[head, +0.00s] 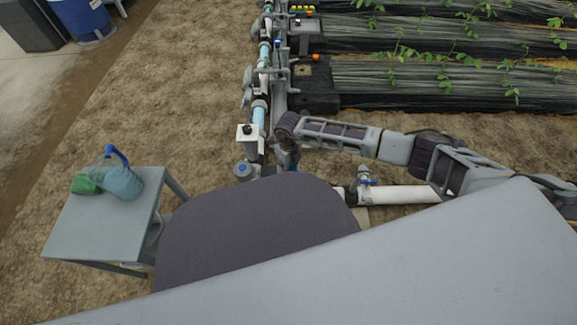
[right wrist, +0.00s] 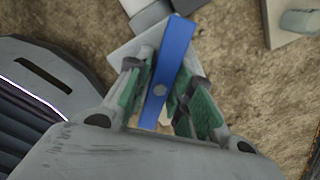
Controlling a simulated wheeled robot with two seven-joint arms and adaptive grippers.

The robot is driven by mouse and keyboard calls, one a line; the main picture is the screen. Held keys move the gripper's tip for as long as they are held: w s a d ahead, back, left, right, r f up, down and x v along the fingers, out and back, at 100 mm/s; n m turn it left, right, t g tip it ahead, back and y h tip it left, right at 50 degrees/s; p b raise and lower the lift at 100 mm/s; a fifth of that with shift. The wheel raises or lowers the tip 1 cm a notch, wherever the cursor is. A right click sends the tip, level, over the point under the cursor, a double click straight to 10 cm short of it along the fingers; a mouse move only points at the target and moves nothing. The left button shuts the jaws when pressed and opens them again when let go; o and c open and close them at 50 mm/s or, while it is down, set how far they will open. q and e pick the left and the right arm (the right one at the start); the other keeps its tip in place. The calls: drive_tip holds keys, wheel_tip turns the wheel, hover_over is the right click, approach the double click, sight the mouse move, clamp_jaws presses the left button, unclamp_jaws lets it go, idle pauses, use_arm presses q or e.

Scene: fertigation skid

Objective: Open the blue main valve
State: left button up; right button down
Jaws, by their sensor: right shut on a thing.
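A flat blue lever handle (right wrist: 168,62) with a round grey bolt runs between the green-padded fingers in the right wrist view. My right gripper (right wrist: 161,82) is shut on this blue handle, which extends past the fingertips. In the head view my right gripper (head: 287,160) points down beside the grey and white pipework, and its fingers and the held handle are mostly hidden. Another blue-handled valve (head: 364,181) sits on the white pipe to its right, apart from the gripper. My left gripper is not in view.
A grey side table (head: 105,225) at left holds a blue watering can (head: 124,183) and a green item (head: 84,184). The pipe line (head: 262,95) runs away from me beside black-covered plant rows (head: 430,85). Bare soil lies left of the pipes.

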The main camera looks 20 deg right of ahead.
drive_tip(key=n, duration=0.4)
drive_tip(key=shift+b, duration=0.35)
drive_tip(key=c, duration=2.2)
unclamp_jaws()
drive_tip(key=shift+n, duration=3.3)
drive_tip(key=o, duration=1)
drive_tip(key=shift+o, duration=0.2)
